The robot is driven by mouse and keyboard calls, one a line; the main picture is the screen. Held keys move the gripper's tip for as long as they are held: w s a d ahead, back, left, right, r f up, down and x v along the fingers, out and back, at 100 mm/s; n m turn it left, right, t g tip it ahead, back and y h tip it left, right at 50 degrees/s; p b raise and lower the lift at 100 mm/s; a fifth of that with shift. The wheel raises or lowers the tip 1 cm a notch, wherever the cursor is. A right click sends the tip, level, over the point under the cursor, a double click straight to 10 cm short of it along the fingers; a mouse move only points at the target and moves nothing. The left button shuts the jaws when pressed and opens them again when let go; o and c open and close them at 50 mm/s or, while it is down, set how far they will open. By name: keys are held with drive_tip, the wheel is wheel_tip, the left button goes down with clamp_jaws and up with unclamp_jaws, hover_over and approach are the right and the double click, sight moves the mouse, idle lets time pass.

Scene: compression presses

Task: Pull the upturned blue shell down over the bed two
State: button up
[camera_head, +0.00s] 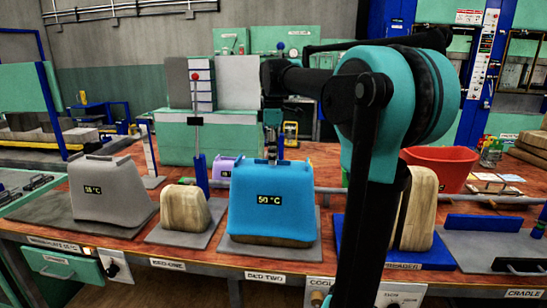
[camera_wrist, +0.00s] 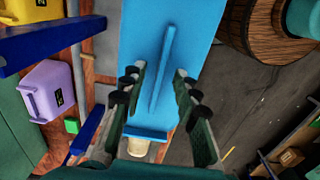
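The blue shell (camera_head: 270,200), with a "50 °C" display, stands upright over a wooden block (camera_head: 268,241) on the plate labelled "BED TWO" (camera_head: 265,277). A strip of wood shows below its lower edge. My gripper (camera_head: 272,152) is above the shell's top and points down. In the wrist view the blue shell (camera_wrist: 135,40) fills the middle, with a raised blue ridge (camera_wrist: 162,75) on it. My gripper's fingers (camera_wrist: 160,85) are apart, one on each side of the ridge, with gaps showing. Whether the fingertips reach the ridge's height is unclear.
A grey shell (camera_head: 105,192) marked "18 °C" and a bare wooden block (camera_head: 184,210) stand to the left. A blue post (camera_head: 201,175) is close left of the blue shell. A purple container (camera_wrist: 47,90) is behind it. My arm hides part of the right side; a red bin (camera_head: 440,168) stands there.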

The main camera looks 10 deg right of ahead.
wheel_tip(320, 180, up, 11)
idle(0.4)
drive_tip(key=shift+s, duration=0.15)
